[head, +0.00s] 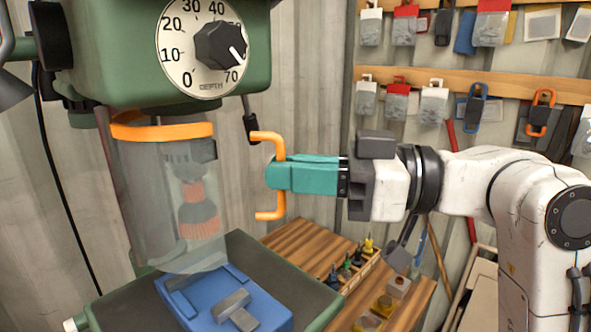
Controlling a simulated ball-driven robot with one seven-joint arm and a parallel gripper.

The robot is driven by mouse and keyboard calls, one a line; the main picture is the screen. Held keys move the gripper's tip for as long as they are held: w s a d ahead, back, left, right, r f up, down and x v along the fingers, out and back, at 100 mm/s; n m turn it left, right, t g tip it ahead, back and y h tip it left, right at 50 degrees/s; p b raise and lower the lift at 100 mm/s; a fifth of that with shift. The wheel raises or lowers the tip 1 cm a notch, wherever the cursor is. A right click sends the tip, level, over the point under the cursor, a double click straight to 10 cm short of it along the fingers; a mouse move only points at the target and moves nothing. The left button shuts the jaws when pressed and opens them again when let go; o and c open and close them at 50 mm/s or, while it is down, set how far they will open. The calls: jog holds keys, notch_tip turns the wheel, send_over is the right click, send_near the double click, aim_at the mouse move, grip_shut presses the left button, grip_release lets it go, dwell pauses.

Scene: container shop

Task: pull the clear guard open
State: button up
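The clear guard (150,205) is a see-through curved shell under an orange collar (160,130), in front of the drill chuck on the green drill press. An orange C-shaped handle (271,214) stands upright to the right of the guard. Its two ends point left, and a gap shows between them and the guard's visible edge. My gripper (276,173) reaches in from the right with its teal fingers around the middle of the handle's upright bar. The fingers look shut on the bar and hide its middle part.
A blue vise (225,300) sits on the press table below the guard. A depth dial (200,50) is above. A wooden bench with small tools (345,265) stands at lower right. Pegboard rails with hanging packets (480,85) line the back wall.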

grip_shut()
dwell(0.9)
